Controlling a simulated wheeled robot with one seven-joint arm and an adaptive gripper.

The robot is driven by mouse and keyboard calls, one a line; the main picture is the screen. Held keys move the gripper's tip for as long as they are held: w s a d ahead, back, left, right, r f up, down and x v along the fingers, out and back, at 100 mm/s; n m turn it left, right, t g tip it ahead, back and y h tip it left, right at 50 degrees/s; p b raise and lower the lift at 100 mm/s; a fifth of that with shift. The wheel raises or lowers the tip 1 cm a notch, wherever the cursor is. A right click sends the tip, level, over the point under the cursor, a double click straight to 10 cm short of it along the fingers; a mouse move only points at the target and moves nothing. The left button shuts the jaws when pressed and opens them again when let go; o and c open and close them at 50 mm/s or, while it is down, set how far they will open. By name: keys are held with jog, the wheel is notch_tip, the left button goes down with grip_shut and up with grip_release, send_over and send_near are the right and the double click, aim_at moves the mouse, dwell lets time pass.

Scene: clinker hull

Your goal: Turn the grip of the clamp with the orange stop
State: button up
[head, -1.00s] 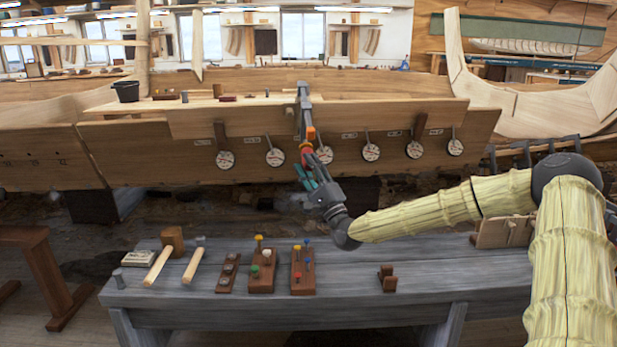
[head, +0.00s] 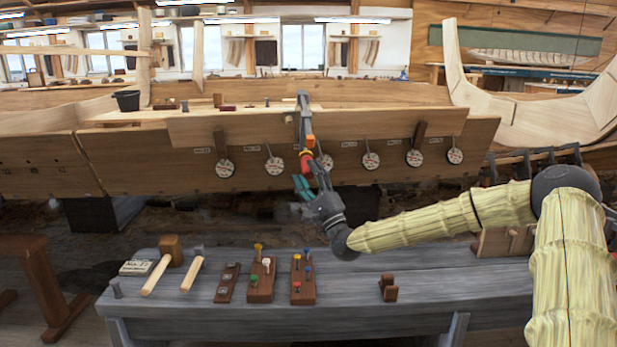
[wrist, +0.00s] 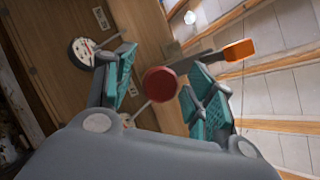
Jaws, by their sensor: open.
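The clamp with the orange stop (head: 309,141) hangs at the plank edge of the hull, its grey bar (head: 303,104) upright. In the wrist view its orange stop (wrist: 239,49) is at the upper right. Its round red grip (wrist: 161,84) shows end-on between the fingers in the wrist view; in the head view the grip (head: 306,161) is just below the stop. My gripper (wrist: 162,88) is open, one teal finger on each side of the grip. I see no clear contact. In the head view my gripper (head: 304,183) is just below the grip.
White round dials (head: 275,166) hang along the hull plank, one (wrist: 82,50) near the left finger in the wrist view. A grey bench (head: 430,290) below holds mallets (head: 170,246) and wooden peg blocks (head: 303,279). A black bucket (head: 127,100) stands on the hull.

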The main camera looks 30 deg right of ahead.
jog(key=v, duration=1.2)
dwell(1.1)
jog(key=n+g+h+p, duration=0.7)
jog(key=n+g+p, duration=0.2)
jog(key=n+p, duration=0.5)
send_near(308, 168)
jog(key=w+d+f+n+b, duration=0.1)
jog(key=w+d, duration=0.1)
jog(key=x, duration=0.7)
jog(key=b+x, duration=0.1)
jog(key=x, duration=0.2)
jog(key=shift+w+a, duration=0.25)
jog(key=c, duration=1)
